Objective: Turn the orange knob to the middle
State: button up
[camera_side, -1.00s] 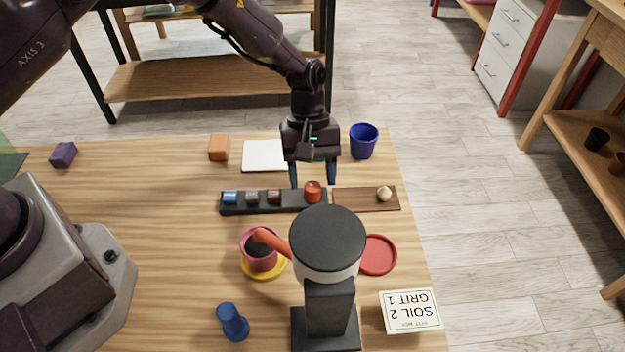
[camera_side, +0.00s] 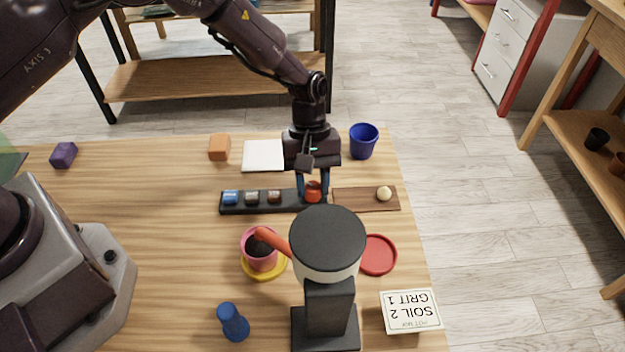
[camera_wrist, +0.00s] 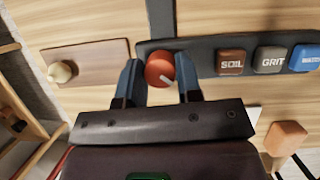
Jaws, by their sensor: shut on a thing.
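The orange knob (camera_side: 313,193), reddish orange and round, sits at the right end of a black control panel (camera_side: 287,207) in the side view. My gripper (camera_side: 312,188) has come down over it, one blue finger on each side, and is shut on it. In the wrist view the knob (camera_wrist: 159,70) shows between the two fingertips (camera_wrist: 159,72). A small pale mark shows on the knob's face, on its lower right in that view. The panel also carries buttons marked SOIL (camera_wrist: 231,62), GRIT (camera_wrist: 270,60) and a blue one (camera_wrist: 305,57).
A brown board with a cream knob (camera_side: 384,194) lies right of the panel. A dispenser (camera_side: 327,245) with an orange spout stands in front, beside a pink pot (camera_side: 259,256) on a yellow saucer. A blue pot (camera_side: 363,141) stands behind. The table's left middle is clear.

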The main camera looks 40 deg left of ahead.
jog(key=m, duration=0.2)
jog(key=m+g+y, duration=0.1)
jog(key=m, duration=0.2)
jog(key=shift+w+d+y, duration=0.1)
jog(key=shift+y, duration=0.2)
jog(key=shift+m+y, duration=0.9)
jog(key=shift+m, duration=1.4)
jog(key=o, duration=0.9)
jog(key=v, duration=1.3)
jog(key=shift+w+f, duration=0.1)
jog(key=shift+w, duration=0.2)
